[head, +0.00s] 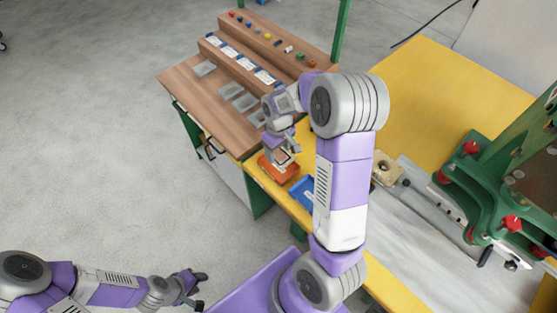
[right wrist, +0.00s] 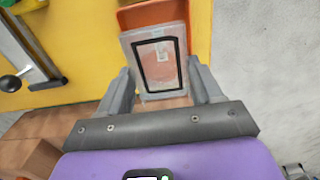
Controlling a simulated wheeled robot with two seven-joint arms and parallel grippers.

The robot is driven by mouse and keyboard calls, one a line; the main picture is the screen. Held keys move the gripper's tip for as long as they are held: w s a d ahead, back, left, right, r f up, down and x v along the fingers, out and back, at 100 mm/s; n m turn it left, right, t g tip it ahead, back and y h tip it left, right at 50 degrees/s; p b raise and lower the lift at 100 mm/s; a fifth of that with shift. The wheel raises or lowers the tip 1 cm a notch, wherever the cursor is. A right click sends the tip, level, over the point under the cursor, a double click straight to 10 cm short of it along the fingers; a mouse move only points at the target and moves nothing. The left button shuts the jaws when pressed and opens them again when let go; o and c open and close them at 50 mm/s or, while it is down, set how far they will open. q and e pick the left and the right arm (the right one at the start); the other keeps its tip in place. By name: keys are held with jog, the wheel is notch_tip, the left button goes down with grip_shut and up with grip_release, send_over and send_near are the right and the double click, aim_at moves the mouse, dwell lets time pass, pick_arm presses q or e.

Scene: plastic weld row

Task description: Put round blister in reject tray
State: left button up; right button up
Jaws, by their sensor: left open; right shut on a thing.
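My right gripper (head: 287,156) is shut on a clear, flat blister pack (right wrist: 178,82) with a black outline on it. In the right wrist view the pack sits between the two fingers and overlaps the orange-red tray (right wrist: 150,13). In the head view the gripper and pack are over this tray (head: 275,172), on the yellow bench edge. I cannot tell whether the pack touches the tray. A round shape on the pack cannot be made out. My left gripper (head: 199,290) is open and empty, low at the left, away from the bench.
A blue tray (head: 302,191) lies beside the orange-red one, partly behind my right arm. Several clear packs (head: 231,90) lie on the wooden table (head: 185,84) at the left. A green press (head: 490,190) with red knobs stands at the right on the yellow bench (head: 440,85).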

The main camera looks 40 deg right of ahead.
aim_at(279, 158)
notch_tip(279, 158, down, 4)
jog(key=shift+f+b, duration=0.1)
jog(key=shift+b, duration=0.5)
jog(key=o, duration=0.4)
jog(key=shift+f, duration=0.1)
jog(key=o, duration=0.5)
jog(key=shift+c, duration=0.2)
notch_tip(279, 158, up, 12)
jog(key=p, duration=0.3)
jog(key=shift+r, duration=0.25)
